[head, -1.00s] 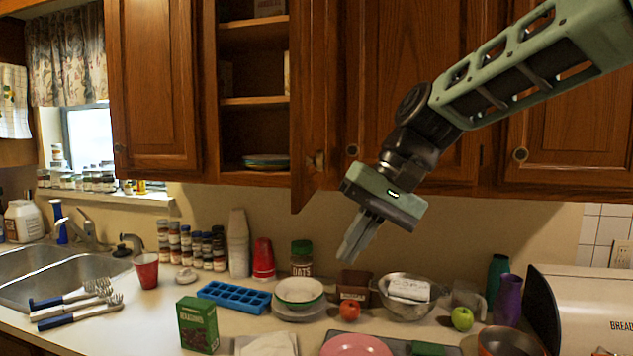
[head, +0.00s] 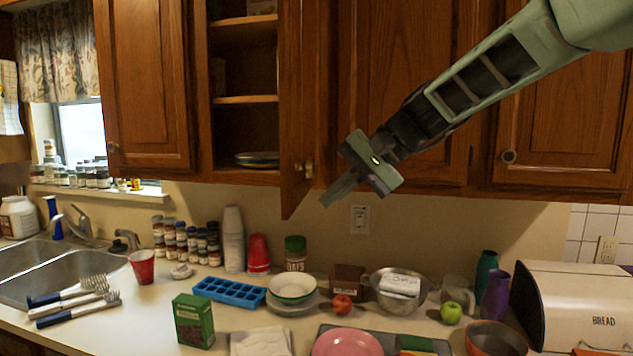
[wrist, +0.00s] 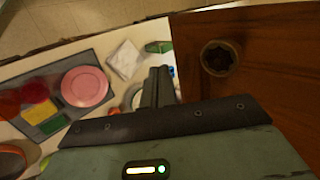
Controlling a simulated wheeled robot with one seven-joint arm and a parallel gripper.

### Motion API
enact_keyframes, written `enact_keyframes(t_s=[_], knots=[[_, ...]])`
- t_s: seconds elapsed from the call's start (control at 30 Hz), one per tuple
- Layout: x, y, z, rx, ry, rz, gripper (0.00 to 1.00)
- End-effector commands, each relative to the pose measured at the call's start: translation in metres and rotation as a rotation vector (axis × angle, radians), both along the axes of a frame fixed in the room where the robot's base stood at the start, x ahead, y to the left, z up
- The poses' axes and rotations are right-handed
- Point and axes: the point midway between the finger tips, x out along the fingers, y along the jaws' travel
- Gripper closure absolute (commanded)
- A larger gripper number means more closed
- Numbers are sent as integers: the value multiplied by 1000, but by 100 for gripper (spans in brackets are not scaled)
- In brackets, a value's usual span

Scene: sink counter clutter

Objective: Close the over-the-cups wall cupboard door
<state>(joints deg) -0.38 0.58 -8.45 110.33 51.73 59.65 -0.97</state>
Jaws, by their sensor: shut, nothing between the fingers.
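The wall cupboard door (head: 299,90) above the cups is wooden and stands open, swung outward at the right of the open shelves. In the wrist view the door (wrist: 275,70) fills the right side, with the knob (wrist: 219,58) close by. My gripper (head: 328,203) is shut and empty, pointing down-left, just right of the door's lower free edge. In the wrist view its fingers (wrist: 157,88) are beside the door's edge. I cannot tell whether they touch it.
The open cupboard (head: 245,99) holds plates (head: 258,159) on its bottom shelf. White cups (head: 234,240) and red cups (head: 258,254) stand below. The counter is cluttered with bowls, a pink plate (head: 347,345) and a bread box (head: 575,305). Closed cupboard doors (head: 405,70) lie to the right.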

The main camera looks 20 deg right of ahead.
Motion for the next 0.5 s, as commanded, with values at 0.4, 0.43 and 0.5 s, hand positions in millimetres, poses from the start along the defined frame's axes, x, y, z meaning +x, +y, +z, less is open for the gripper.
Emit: enact_keyframes(t_s=[0.4, 0.43, 0.5], knots=[[16, 27, 2, 0, -2, 1, 100], [16, 27, 2, 0, -2, 1, 100], [16, 27, 2, 0, -2, 1, 100]])
